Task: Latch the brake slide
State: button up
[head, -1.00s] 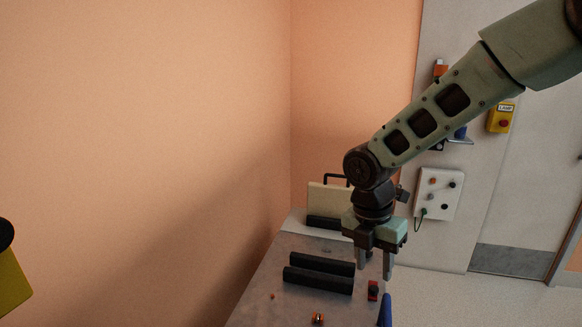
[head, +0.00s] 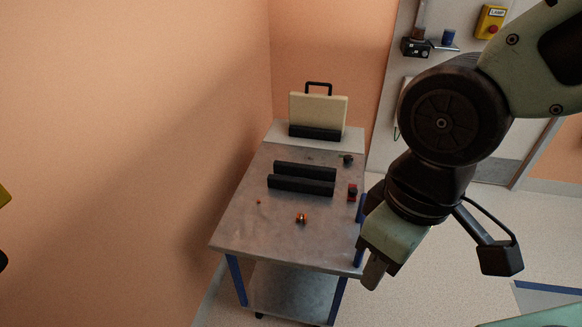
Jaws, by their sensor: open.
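I cannot tell for sure which part is the brake slide. A small red and black part (head: 352,192) sits near the right edge of the metal cart top (head: 240,225). A small orange and dark part (head: 301,218) lies nearer the front of the top. My gripper (head: 374,272) is open and points down at the cart's front right corner, apart from both parts. One finger shows clearly; the other is mostly hidden.
Two black bars (head: 301,186) lie across the cart top. A cream panel with a black handle (head: 318,110) stands at its back, and a dark knob (head: 347,160) is at the right. A yellow box with a red button (head: 490,21) hangs on the wall. Open floor lies to the right.

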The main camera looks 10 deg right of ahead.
aim_at(353, 192)
jog(key=z, duration=0.2)
jog(key=i+j, duration=0.1)
jog(key=i, duration=0.8)
